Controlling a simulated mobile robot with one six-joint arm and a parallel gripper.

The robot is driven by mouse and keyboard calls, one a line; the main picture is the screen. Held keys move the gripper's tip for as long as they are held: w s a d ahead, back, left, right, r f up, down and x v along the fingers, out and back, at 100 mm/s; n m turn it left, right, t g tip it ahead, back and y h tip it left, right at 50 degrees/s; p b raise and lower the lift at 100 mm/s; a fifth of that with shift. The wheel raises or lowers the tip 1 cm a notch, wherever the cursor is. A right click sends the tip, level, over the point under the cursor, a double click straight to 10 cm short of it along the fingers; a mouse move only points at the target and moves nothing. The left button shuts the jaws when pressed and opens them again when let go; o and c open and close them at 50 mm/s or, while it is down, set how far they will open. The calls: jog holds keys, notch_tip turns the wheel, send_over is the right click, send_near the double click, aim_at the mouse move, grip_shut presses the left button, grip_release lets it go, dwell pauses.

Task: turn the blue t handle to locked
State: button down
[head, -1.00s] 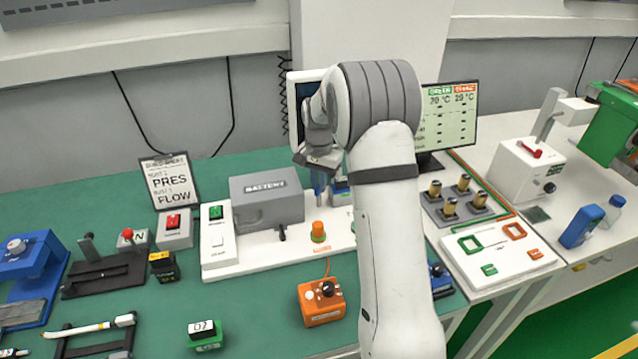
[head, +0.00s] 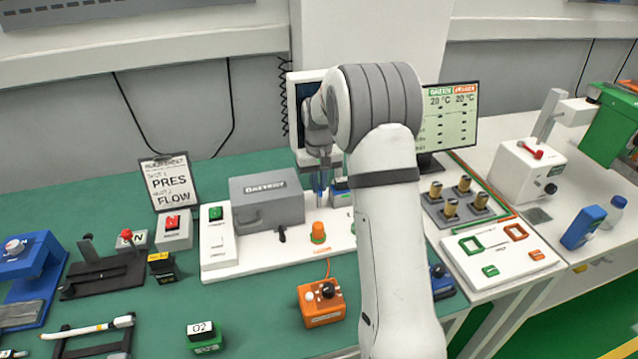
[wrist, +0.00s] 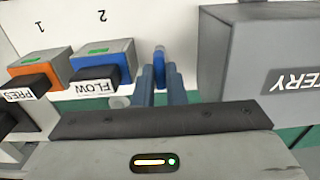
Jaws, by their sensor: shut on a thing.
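The blue T handle (wrist: 159,62) stands between my gripper's two fingers (wrist: 161,82) in the wrist view, and the fingers are shut on it. Its lower part is hidden by the fingers, so its locked mark cannot be seen. The handle there is largely covered by the fingers.
The grey battery box (head: 266,203) stands close beside the gripper; it also shows in the wrist view (wrist: 236,60). On the other side are a blue block labelled FLOW (wrist: 103,62) and an orange block labelled PRES (wrist: 45,68). An orange knob (head: 318,232) stands in front.

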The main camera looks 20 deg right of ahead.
aim_at(319, 187)
dwell(0.3)
jog(key=c, duration=1.5)
grip_release()
jog(key=shift+r, duration=0.1)
notch_tip(319, 187, up, 8)
jog(key=shift+f, duration=0.15)
